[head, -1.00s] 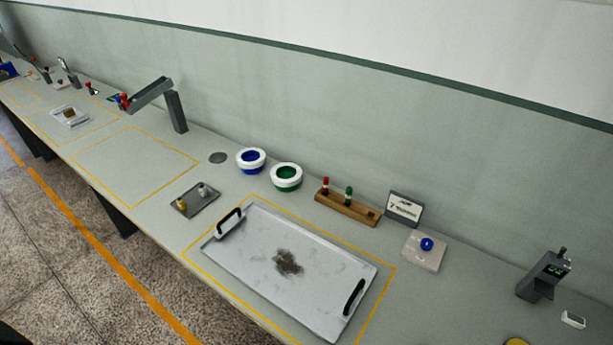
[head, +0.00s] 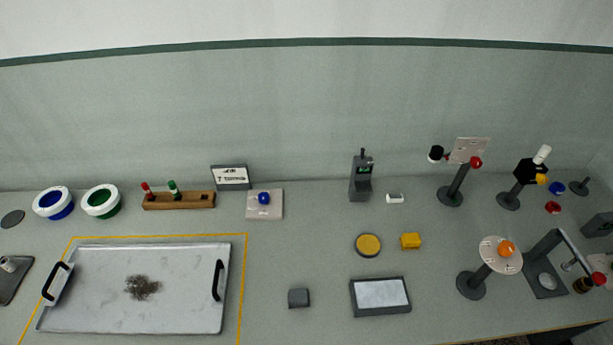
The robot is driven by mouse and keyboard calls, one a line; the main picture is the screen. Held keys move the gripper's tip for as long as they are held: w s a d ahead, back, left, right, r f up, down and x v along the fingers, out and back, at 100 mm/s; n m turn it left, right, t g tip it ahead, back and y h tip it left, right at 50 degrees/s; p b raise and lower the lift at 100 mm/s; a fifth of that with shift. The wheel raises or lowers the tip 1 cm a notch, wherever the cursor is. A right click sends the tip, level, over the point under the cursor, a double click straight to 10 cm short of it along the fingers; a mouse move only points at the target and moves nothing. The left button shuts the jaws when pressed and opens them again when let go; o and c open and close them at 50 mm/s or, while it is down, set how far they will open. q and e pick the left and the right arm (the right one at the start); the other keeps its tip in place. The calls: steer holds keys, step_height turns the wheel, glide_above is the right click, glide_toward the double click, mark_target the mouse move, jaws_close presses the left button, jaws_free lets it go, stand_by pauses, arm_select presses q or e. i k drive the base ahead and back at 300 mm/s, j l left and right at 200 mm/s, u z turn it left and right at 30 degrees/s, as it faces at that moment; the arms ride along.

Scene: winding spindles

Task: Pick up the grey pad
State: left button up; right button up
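A small dark grey block (head: 298,297), the only small plain grey piece I see and so probably the grey pad, lies on the bench top. It sits between the metal tray and a dark-framed flat box. Nothing touches it and its top is clear. The metal tray (head: 190,285) with two black handles lies to its left, with a dark brown smudge (head: 142,287) on its surface. Neither of my grippers is in view.
The dark-framed box with a pale top (head: 380,293) lies right of the block. A yellow disc (head: 368,245) and a yellow block (head: 410,240) lie behind. Several stands, including one with an orange ball (head: 507,248), crowd the right. Bare bench surrounds the grey block.

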mark_target(298, 298)
steer(key=k+l+u, duration=0.2)
steer(key=l+u, duration=0.15)
steer(key=l, duration=0.25)
steer(key=k+l+u, duration=0.2)
steer(key=i+l, duration=0.2)
steer(key=l, duration=0.15)
steer(key=i+l+u, duration=0.1)
steer(key=l, duration=0.25)
steer(key=i, duration=0.15)
